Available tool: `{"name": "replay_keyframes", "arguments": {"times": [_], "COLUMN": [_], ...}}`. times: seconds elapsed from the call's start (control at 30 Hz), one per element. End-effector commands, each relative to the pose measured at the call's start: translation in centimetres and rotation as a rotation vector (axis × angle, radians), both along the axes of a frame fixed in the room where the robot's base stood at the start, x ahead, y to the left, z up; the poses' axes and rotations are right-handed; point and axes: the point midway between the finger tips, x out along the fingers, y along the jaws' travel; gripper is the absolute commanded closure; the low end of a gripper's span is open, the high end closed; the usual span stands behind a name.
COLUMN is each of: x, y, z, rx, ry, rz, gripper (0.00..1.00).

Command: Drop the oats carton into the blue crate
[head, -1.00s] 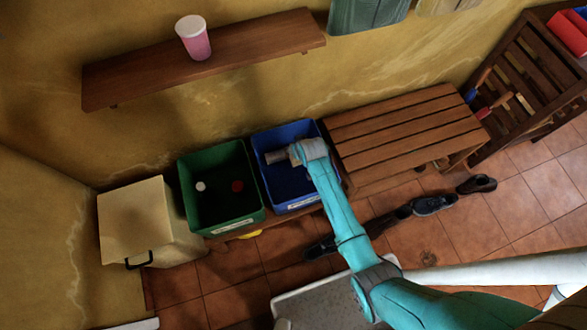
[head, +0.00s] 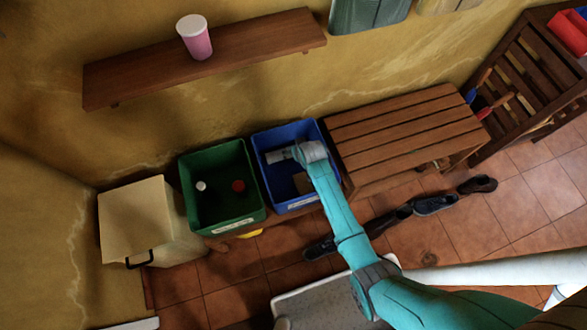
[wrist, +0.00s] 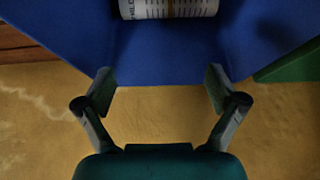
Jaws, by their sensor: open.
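The blue crate (head: 300,203) stands on the low bench, and its inner wall fills the top of the wrist view (wrist: 165,58). A brown object (head: 302,183), which looks like the oats carton, lies inside near the crate's front side. In the wrist view the oats carton (wrist: 170,8) is a white cylinder with printed lines and a brown stripe, lying on its side and cut by the top edge. My gripper (wrist: 160,88) is open and empty, with its fingers apart from the carton. In the head view my gripper (head: 279,155) is over the crate; its fingertips cannot be made out.
A green crate (head: 222,218) with a white and a red item inside stands directly left. A cream box (head: 140,220) is further left. A slatted wooden bench (head: 405,130) is close on the right. The wall shelf (head: 130,82) holds a pink cup (head: 194,37). Shoes (head: 435,204) lie on the tiled floor.

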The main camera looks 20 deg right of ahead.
Motion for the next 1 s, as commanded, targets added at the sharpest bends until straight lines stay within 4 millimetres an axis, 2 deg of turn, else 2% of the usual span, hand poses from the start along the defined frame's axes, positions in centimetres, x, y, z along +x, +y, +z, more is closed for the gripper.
{"name": "replay_keyframes", "arguments": {"times": [0.23,0.7,1.0], "x": [-0.7,-5.0,-6.4], "y": [0.0,0.0,0.0], "z": [1.0,7.7,10.0], "rx": [0.000,0.000,0.000], "ry": [-0.001,-0.001,0.000], "rz": [0.000,0.000,0.000], "gripper": [0.06,0.06,0.06]}}
